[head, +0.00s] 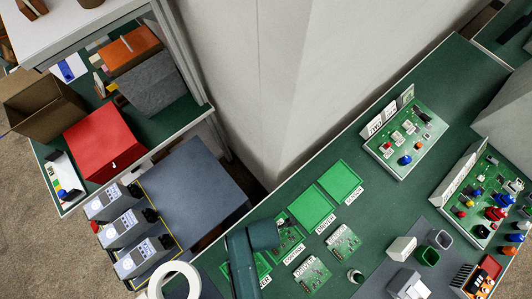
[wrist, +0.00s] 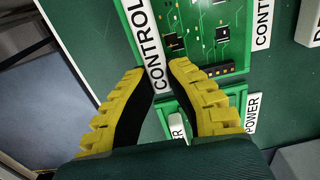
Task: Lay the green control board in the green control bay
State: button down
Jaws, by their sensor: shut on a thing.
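The green control board (wrist: 205,30), with black chips and a dark connector strip, fills most of the upper middle of the wrist view. A white CONTROL tab (wrist: 146,40) runs along its left edge. My gripper (wrist: 160,78) is shut on this tab, one yellow finger on each side. The board lies over the control bay, whose bright green rim (wrist: 250,35) shows at its right. I cannot tell whether the board rests on the bay floor or hovers slightly. In the head view my gripper (head: 265,236) partly hides the board (head: 288,229).
The power bay (head: 262,265) holds a board close by. Two empty green bays (head: 313,208) lie beyond. Two loose boards (head: 311,274) (head: 343,242) lie to the right. A populated panel (head: 405,140) stands farther back. A white ring-shaped object (head: 175,282) is at the bottom.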

jog(key=shift+f+b, duration=0.4)
jog(key=shift+f, duration=0.35)
jog(key=c, duration=1.1)
grip_release()
